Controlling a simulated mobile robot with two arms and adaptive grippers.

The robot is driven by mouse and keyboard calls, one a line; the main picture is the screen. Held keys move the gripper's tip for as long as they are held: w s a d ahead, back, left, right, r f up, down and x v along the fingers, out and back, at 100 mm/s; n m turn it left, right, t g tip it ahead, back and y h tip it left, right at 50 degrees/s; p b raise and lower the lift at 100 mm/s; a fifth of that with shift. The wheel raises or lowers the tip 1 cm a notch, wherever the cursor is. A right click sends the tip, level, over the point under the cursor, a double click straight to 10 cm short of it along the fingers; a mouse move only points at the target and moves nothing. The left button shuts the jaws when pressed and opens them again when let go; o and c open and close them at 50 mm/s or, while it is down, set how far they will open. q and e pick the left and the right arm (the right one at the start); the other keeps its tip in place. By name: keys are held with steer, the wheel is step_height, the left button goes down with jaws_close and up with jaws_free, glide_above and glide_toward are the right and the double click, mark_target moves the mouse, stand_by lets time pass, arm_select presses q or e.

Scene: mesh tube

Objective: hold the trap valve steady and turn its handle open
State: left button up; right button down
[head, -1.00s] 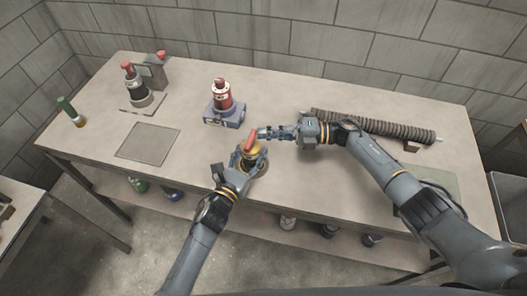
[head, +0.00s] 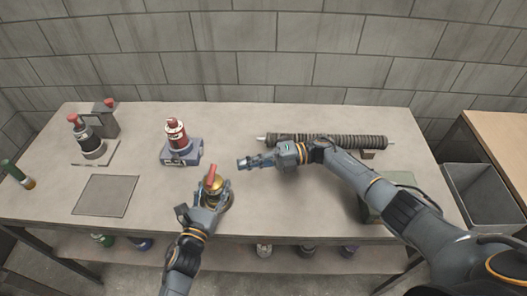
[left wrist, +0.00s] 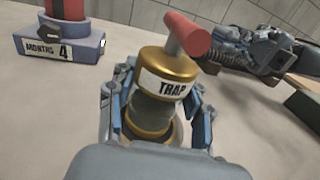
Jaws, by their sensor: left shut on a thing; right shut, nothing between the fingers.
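The trap valve (head: 213,187) is a brass-coloured cylinder with a red handle (head: 211,174) on top, standing near the table's front edge. In the left wrist view the valve (left wrist: 167,67) carries a label reading TRAP, and its red T-shaped handle (left wrist: 186,36) points up and to the right. My left gripper (head: 208,199) is shut around the valve's body, with fingers on both sides of it in the left wrist view (left wrist: 155,105). My right gripper (head: 243,163) is shut and empty, above the table to the right of the valve and apart from the handle.
A red canister on a grey block (head: 181,152) marked MONTHS 4 stands behind the valve. A dark canister (head: 89,143) stands at the left, beside a grey block. A ribbed tube (head: 325,141) lies at the back right. A green-topped cylinder (head: 14,172) is at the far left.

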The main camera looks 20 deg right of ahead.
steer(key=w+d, duration=0.3)
steer(key=d, duration=0.4)
steer(key=shift+w+d, duration=0.15)
steer(key=shift+w, duration=0.2)
arm_select(q)
steer(key=o, duration=1.4)
steer(key=shift+a, duration=0.1)
